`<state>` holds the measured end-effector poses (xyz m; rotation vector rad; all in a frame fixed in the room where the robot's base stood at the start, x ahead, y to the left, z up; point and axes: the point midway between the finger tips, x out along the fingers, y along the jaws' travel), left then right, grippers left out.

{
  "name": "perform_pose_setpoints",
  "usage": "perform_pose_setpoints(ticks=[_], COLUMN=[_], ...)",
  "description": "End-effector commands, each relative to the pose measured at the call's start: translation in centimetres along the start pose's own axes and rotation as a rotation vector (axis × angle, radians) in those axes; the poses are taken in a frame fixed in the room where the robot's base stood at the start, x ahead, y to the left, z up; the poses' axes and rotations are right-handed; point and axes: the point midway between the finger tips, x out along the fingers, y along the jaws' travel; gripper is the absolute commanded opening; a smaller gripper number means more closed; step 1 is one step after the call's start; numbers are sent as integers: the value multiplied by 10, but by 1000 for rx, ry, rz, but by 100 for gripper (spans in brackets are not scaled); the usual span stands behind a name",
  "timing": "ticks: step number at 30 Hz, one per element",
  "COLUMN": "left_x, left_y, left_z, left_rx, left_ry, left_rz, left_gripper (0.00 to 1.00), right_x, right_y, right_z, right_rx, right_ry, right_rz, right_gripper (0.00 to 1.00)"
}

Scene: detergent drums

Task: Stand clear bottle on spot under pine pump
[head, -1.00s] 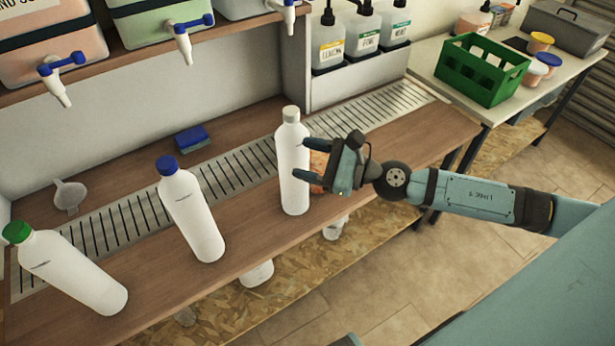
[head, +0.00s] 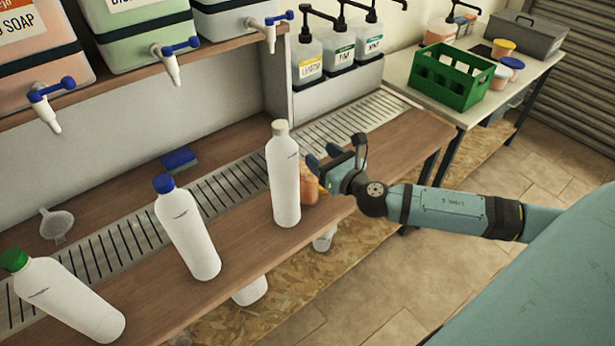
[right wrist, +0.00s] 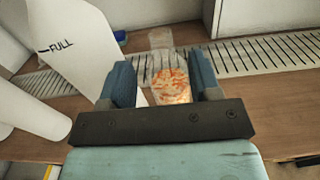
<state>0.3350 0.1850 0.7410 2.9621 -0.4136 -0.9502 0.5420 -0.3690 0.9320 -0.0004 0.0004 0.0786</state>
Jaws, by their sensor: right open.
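In the right wrist view a white bottle marked FULL (right wrist: 82,45) stands left of my fingers. My right gripper (head: 320,174) is open, just right of the pale-capped bottle and apart from it. It also shows in the right wrist view (right wrist: 160,85), with an orange-flecked clear container (right wrist: 171,86) beyond and between its fingers. The pine pump (head: 338,52) is the middle of three pumps at the back. My left gripper is out of view.
A blue-capped bottle (head: 188,230) and a green-capped bottle (head: 65,300) stand to the left. A slotted metal strip (head: 245,182) runs along the bench below the pumps. A blue sponge (head: 179,160) and funnel (head: 56,225) lie behind. A green crate (head: 452,78) is on the right table.

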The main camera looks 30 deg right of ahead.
Motion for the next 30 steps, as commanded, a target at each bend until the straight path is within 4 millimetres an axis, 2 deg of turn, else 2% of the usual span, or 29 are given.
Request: perform_pose_setpoints(ticks=[7, 15, 24, 25, 30], left_x=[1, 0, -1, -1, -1], left_y=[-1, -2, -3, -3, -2], left_z=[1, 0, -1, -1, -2], left_rx=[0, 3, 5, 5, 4], left_ry=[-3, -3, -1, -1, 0], left_rz=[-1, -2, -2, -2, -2], left_gripper=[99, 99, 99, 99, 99], right_x=[17, 54, 60, 60, 60], right_y=[0, -2, -2, -2, -2], right_z=[0, -2, -2, -2, -2], right_rx=[1, 1, 0, 0, 0], right_ry=[-2, -1, 0, 0, 0], right_rz=[0, 0, 1, 1, 1], right_gripper=[57, 57, 57, 55, 16])
